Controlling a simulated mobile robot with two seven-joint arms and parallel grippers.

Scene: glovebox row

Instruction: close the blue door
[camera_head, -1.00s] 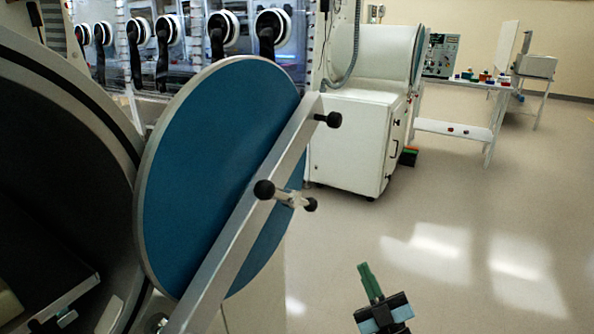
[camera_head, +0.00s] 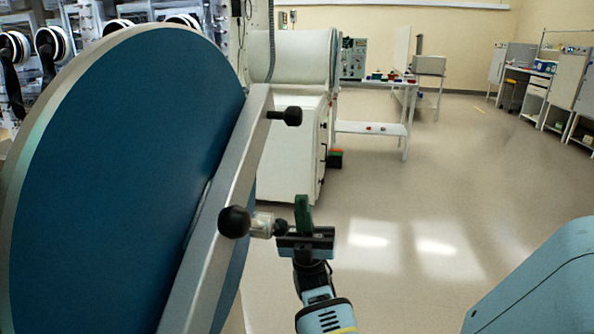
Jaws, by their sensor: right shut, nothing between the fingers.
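The round blue door (camera_head: 110,170) stands open on the left and fills much of the head view. A grey metal bar (camera_head: 222,205) runs slantwise across its face, with a black knob (camera_head: 285,115) near its upper end. A handle with black ball ends (camera_head: 235,221) sticks out from the middle of the bar. My right gripper (camera_head: 303,212) is shut and empty, its green fingers pointing up just right of the handle. It overlaps the handle's right ball in view; I cannot tell whether they touch. My left gripper is not in view.
A white cabinet (camera_head: 292,145) stands behind the door, with a white table (camera_head: 375,128) beyond it. Glovebox ports (camera_head: 52,42) show at the upper left. Open floor (camera_head: 430,190) lies to the right. Benches stand at the far right.

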